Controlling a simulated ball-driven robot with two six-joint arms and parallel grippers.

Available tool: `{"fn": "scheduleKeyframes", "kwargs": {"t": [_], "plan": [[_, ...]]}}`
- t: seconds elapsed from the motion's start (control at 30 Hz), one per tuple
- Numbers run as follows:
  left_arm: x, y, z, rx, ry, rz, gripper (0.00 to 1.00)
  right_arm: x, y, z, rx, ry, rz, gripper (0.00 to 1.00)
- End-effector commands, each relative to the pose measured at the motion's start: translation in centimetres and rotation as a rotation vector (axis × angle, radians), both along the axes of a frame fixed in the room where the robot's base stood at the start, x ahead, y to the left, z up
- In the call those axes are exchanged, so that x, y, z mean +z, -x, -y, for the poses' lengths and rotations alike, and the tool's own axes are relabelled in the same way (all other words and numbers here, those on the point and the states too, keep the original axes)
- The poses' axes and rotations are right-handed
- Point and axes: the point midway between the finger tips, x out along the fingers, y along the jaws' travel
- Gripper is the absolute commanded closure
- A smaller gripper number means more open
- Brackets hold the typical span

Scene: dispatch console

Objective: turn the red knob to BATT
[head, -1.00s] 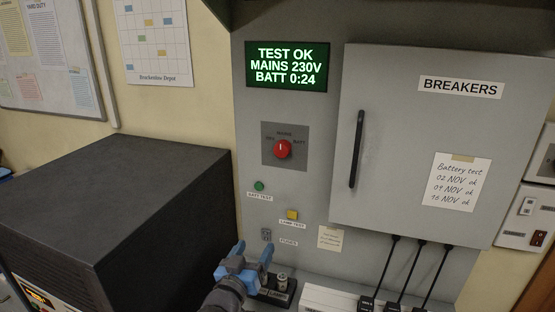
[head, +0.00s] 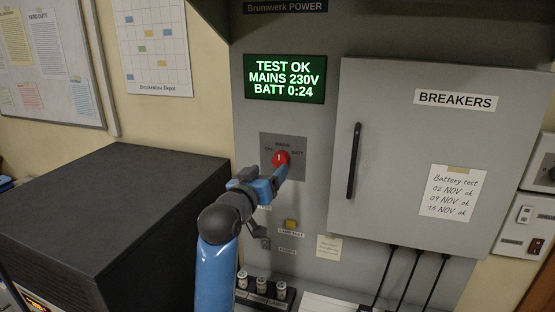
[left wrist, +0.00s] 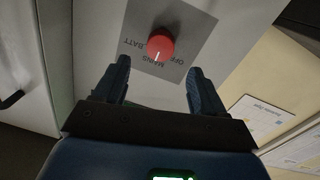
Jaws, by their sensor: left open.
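The red knob (head: 281,158) sits on a grey square plate (head: 298,172) marked OFF, MAINS and BATT, below the green display. Its white pointer line is toward MAINS. In the left wrist view the knob (left wrist: 161,43) lies just beyond the fingertips, roughly centred between them. My left gripper (head: 266,179) is just below and in front of the knob in the head view. It is open and empty in the left wrist view (left wrist: 159,68), with no finger clearly touching the knob. My right gripper is not in view.
The display (head: 285,78) reads TEST OK, MAINS 230V, BATT 0:24. A breaker door (head: 400,150) with a black handle (head: 354,160) stands to the right. A yellow button (head: 291,225) and several fuses are below. A dark box (head: 130,200) fills the lower left.

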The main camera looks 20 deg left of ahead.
Motion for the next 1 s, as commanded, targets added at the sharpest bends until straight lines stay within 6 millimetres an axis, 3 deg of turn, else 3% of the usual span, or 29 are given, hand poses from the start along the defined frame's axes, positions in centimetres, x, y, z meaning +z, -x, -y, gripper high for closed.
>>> {"fn": "scheduleKeyframes", "kwargs": {"t": [0.2,0.4,0.9,1.0], "plan": [[0.2,-3.6,0.3,0.0,-0.001,-0.001,0.29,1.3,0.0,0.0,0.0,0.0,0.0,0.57],[0.2,-5.9,0.5,0.0,-0.001,0.001,0.29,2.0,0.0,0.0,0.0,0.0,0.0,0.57],[0.0,-7.1,0.6,0.0,-0.002,0.001,0.29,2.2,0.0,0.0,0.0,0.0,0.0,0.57],[0.0,-7.1,0.6,0.0,-0.002,0.002,0.42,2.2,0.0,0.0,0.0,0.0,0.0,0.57]]}}
